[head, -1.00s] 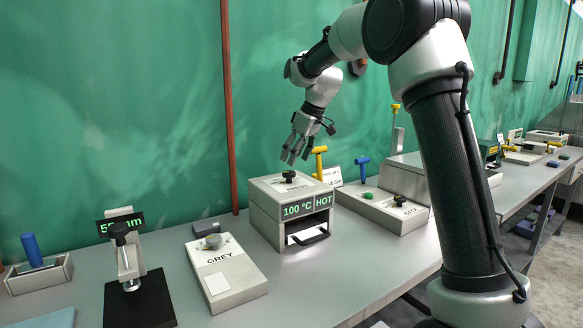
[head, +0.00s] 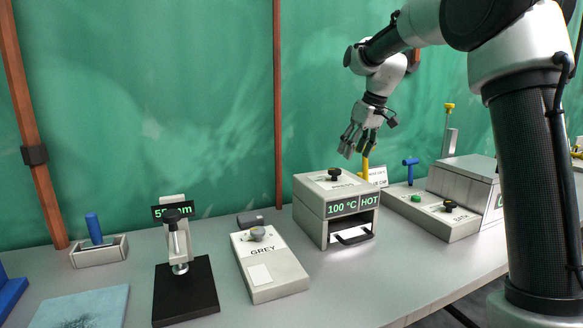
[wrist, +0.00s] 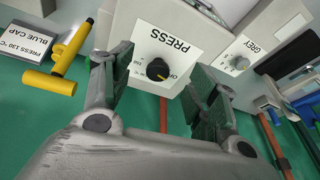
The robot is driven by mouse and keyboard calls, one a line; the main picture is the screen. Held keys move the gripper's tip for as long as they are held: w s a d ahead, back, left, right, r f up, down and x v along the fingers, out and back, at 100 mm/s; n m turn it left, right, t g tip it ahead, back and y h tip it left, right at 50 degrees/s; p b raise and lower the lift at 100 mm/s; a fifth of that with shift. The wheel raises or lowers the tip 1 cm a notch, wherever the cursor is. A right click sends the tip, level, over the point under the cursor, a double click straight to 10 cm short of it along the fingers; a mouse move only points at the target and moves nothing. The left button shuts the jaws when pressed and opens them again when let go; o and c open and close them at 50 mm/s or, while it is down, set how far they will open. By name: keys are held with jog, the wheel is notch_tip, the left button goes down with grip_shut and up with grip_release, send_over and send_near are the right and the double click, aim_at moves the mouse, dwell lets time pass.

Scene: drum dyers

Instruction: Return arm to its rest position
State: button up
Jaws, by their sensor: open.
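My gripper (head: 356,142) hangs in the air above and behind the press (head: 335,212), apart from it, with its fingers pointing down. Its fingers are spread and nothing is between them. In the wrist view my gripper (wrist: 155,95) shows two separated fingers, with the press's black knob (wrist: 158,69) visible between them. My arm reaches in from the right, bent high over the bench. The press display reads 100 °C HOT, and white material shows in its front opening.
A yellow T-handle (head: 365,162) stands close behind the press. The grey box (head: 270,265), a stand with a black base (head: 185,292) and a blue-handled tool (head: 94,229) are to the left. A unit with a black knob (head: 449,205) is to the right. The green wall stands behind.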

jog(key=s+d+f+m+h, duration=0.1)
jog(key=s+d+m, duration=0.1)
jog(key=s, duration=1.1)
jog(key=s+d+f+m+t, duration=0.1)
jog(key=s+d, duration=0.4)
jog(key=s, duration=0.7)
jog(key=s+d+f+m+h, duration=0.1)
jog(key=s+d+f+m, duration=0.1)
jog(key=s, duration=1.1)
jog(key=shift+s+d+f+m+t+h, duration=0.35)
jog(key=shift+d+f, duration=0.1)
jog(key=shift+d, duration=0.25)
